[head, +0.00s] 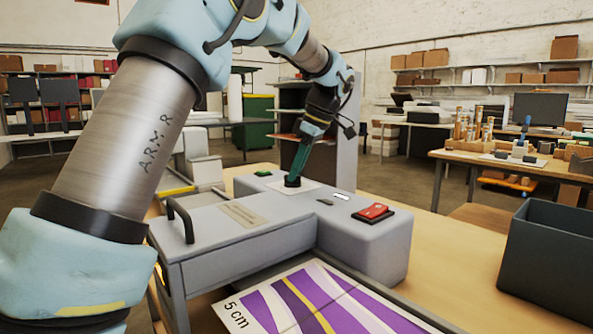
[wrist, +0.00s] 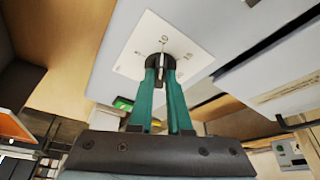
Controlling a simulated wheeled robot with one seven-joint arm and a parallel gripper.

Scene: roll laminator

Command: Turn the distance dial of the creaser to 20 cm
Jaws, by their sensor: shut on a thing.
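The creaser (head: 290,225) is a grey machine on the wooden table. Its distance dial (wrist: 160,61) is a dark round knob with a white line, on a white plate (wrist: 133,50) with printed numbers. In the wrist view I read 10 above the knob, 15 to the right and what looks like 5 to the left. The white line points up, about at 10. In the head view my gripper (head: 293,177) stands tilted over the dial (head: 292,183).
A red switch (head: 373,212) sits on the creaser's right end, and a black handle (head: 181,218) rises at its left. A purple-striped sheet marked 5 cm (head: 310,300) lies in front. A dark bin (head: 550,255) stands at right.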

